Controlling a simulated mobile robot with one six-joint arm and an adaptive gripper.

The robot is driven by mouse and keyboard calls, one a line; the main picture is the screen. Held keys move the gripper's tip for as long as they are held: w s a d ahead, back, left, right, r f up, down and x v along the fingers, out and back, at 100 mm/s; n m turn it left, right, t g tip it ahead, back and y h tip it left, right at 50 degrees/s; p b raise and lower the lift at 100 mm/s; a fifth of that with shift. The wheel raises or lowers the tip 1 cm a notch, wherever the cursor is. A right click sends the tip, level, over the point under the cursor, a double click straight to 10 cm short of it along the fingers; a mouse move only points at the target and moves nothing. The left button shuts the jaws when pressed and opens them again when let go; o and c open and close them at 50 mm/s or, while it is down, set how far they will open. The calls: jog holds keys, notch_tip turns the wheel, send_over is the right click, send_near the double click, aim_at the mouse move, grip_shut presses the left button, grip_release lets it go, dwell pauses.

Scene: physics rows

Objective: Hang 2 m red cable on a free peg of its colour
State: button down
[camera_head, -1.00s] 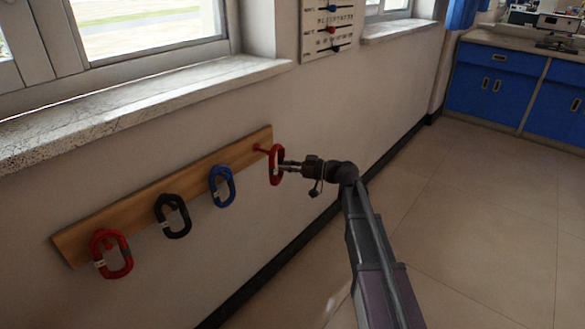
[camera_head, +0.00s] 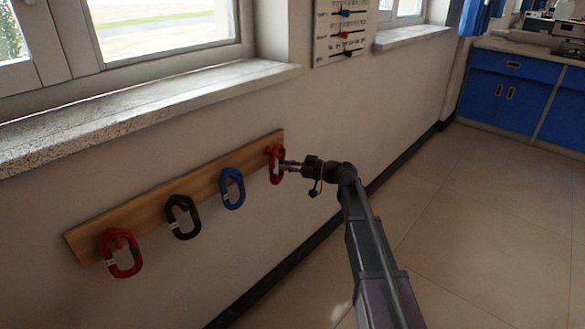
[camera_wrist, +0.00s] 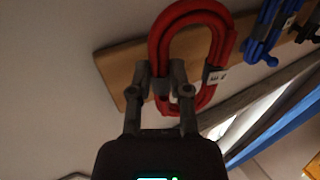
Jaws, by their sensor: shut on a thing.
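The red cable (camera_head: 276,164) is a coiled loop at the right end of the wooden peg board (camera_head: 205,183). My gripper (camera_head: 284,165) is shut on it from the right. The loop is right at the board, over the place of the rightmost red peg. The peg is mostly hidden by the loop, and I cannot tell whether the loop rests on it.
To the left on the board hang a blue coil (camera_head: 232,188), a black coil (camera_head: 183,217) and another red coil (camera_head: 121,253). A stone windowsill (camera_head: 150,107) juts out above. A wall chart (camera_head: 343,30) is at upper right. The floor (camera_head: 480,215) on the right is clear.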

jog(key=shift+w+a+f+b, duration=0.45)
jog(key=shift+a+f+b, duration=0.1)
jog(key=shift+a, duration=0.1)
dwell(0.6)
jog(key=c, duration=0.5)
grip_release()
jog(key=s+d, duration=0.2)
jog(key=d, duration=0.9)
jog(key=shift+s+d, duration=0.15)
jog(key=shift+d, duration=0.2)
